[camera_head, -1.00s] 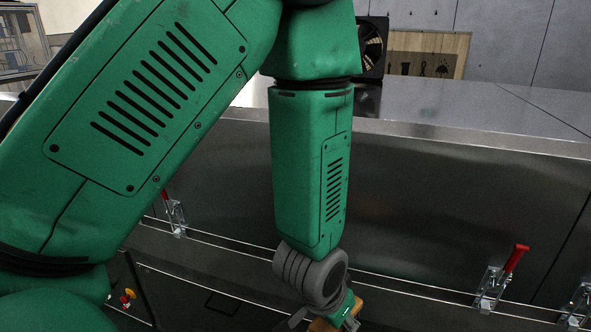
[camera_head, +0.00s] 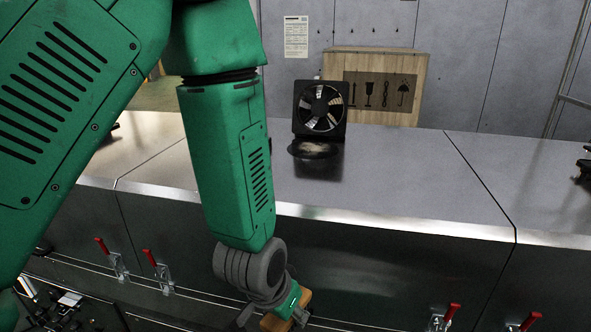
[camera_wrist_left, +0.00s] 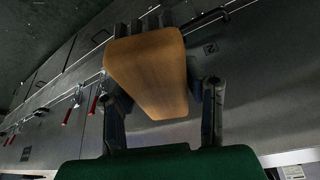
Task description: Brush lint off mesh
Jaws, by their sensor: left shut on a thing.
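My left gripper (camera_head: 273,314) is shut on a wooden brush (camera_head: 303,298), low in front of the dryer's front face. In the left wrist view the brush's tan wooden body (camera_wrist_left: 150,75) sits between the fingers, with dark blocks at its far end. A black square fan (camera_head: 320,108) stands on the metal top, to the right of my forearm. A dark round piece (camera_head: 315,149) with a pale brownish patch, possibly the mesh with lint, lies at the fan's foot. The brush is well below it and apart from it. My right gripper is not seen.
The steel dryer top (camera_head: 400,180) is largely clear right of the fan. Its front edge stands between the brush and the fan. Red-handled clamps (camera_head: 158,270) line the front face. A wooden crate (camera_head: 405,90) stands behind the fan.

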